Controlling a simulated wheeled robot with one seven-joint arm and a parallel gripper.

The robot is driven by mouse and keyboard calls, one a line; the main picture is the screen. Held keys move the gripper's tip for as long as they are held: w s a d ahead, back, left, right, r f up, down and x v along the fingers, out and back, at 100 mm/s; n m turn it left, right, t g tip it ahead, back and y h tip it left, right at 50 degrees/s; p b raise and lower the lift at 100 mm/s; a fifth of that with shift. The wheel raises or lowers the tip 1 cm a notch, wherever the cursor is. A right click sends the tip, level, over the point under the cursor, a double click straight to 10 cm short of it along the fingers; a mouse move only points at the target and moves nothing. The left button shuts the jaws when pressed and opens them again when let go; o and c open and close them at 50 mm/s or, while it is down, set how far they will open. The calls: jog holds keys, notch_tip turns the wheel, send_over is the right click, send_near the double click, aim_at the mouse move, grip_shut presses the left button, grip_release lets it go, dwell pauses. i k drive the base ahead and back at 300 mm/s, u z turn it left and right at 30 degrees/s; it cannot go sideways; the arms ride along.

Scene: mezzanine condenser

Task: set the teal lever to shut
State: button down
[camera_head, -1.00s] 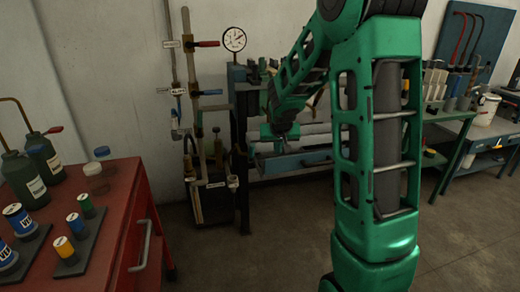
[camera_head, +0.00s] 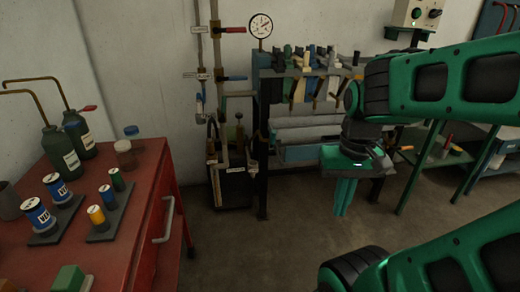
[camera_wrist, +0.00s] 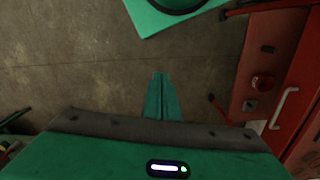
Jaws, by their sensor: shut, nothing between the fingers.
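On the back wall, two upright pipes (camera_head: 217,130) carry several small levers with labels. A small blue lever (camera_head: 198,104) hangs down at the left pipe. I cannot pick out a clearly teal lever among them. My gripper (camera_head: 344,206) points down, right of the pipes and well apart from them. Its green fingers are shut and empty, also in the wrist view (camera_wrist: 160,80).
A red cabinet (camera_head: 150,190) with bottles and cans stands at left. A round gauge (camera_head: 260,26) tops the pipework. A rack of tools (camera_head: 310,62) stands behind my gripper. Open floor (camera_head: 260,255) lies between cabinet and arm.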

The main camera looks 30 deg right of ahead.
aim_at(274, 134)
jog(key=u, duration=2.2)
jog(key=k, duration=1.15)
jog(key=z, duration=2.3)
jog(key=i, duration=0.95)
jog(key=z, duration=0.05)
